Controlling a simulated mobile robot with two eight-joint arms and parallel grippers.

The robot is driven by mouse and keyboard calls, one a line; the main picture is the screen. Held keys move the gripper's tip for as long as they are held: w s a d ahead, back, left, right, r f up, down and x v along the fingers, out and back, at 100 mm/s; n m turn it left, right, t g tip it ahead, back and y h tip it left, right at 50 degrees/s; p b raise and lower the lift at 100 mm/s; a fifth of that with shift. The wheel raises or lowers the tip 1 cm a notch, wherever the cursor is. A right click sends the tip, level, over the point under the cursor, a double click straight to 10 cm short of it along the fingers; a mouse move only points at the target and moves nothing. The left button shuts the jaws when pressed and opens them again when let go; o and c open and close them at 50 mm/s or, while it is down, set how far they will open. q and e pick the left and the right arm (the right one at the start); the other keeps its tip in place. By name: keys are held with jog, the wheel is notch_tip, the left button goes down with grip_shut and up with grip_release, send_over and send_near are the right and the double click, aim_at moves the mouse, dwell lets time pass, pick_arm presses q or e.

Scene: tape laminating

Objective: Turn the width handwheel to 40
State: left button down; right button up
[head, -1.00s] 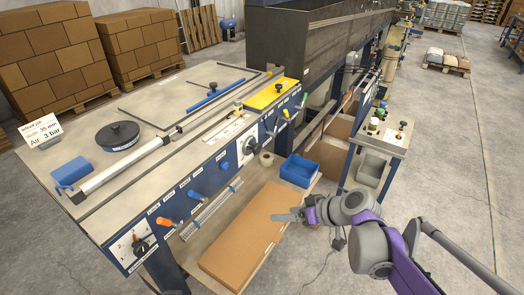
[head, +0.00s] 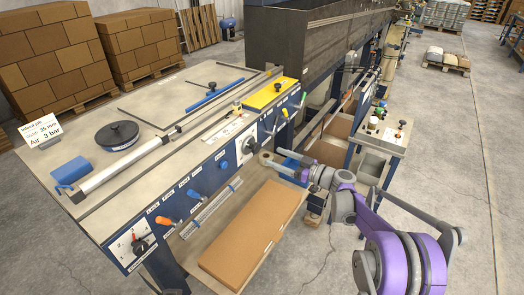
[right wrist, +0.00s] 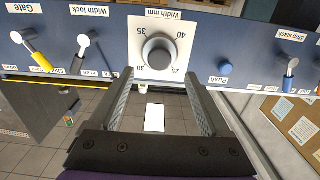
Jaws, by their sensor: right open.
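The width handwheel (right wrist: 158,52) is a round grey knob on a white plate under a "Width mm" label. The wrist view shows it upside down, with 25, 30, 35 and 40 around it; its pointer cannot be made out. In the head view the handwheel (head: 249,145) is on the machine's blue front panel. My right gripper (right wrist: 158,82) is open and empty, with its fingers pointing towards the handwheel and the knob between the tips in the picture. In the head view my right gripper (head: 268,160) is just in front of the panel. My left gripper is out of view.
A blue push button (right wrist: 225,69), a width lock lever (right wrist: 88,42) and a gate lever (right wrist: 23,42) flank the handwheel. A sign (head: 40,130) on the machine reads width 35 mm, air 3 bar.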

aim_at(258, 149)
jog(key=x, duration=0.7)
jog(key=shift+p, duration=0.4)
jog(key=shift+d, duration=0.1)
grip_shut()
